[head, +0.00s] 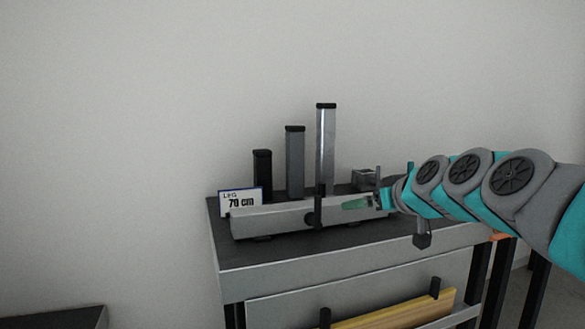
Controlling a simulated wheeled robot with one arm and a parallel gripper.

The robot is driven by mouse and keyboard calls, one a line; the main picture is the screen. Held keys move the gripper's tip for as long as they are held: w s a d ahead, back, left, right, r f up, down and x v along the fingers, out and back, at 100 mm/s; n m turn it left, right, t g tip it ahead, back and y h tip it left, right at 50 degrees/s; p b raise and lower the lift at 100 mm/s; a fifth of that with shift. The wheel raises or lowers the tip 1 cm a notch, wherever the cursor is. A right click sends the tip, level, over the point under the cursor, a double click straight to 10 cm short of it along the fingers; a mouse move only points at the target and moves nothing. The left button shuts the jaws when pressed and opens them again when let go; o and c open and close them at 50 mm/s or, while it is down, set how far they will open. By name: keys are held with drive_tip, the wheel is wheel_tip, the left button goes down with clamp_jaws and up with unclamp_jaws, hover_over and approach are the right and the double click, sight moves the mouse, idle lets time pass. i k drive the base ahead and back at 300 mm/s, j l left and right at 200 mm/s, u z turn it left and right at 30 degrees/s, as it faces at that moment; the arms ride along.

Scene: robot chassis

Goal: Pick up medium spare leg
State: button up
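Three upright legs of rising height stand in a row on the dark tabletop (345,240) in the head view. The medium leg (295,165) is grey with a black cap, between the short black leg (262,168) and the tall silver leg (327,145). Its lower end is hidden behind a long silver bar (275,218) lying across the front of the table. My gripper (378,190) is to the right of the legs, by the bar's right end and apart from the medium leg. Its fingers are small and partly hidden, so its opening is unclear.
A dark upright post (318,205) crosses the bar. A small grey block (364,179) sits behind my gripper. A yellow board (395,315) hangs below the tabletop. The wall behind is bare.

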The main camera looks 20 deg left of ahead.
sight(294, 134)
drive_tip(key=i+j, duration=1.15)
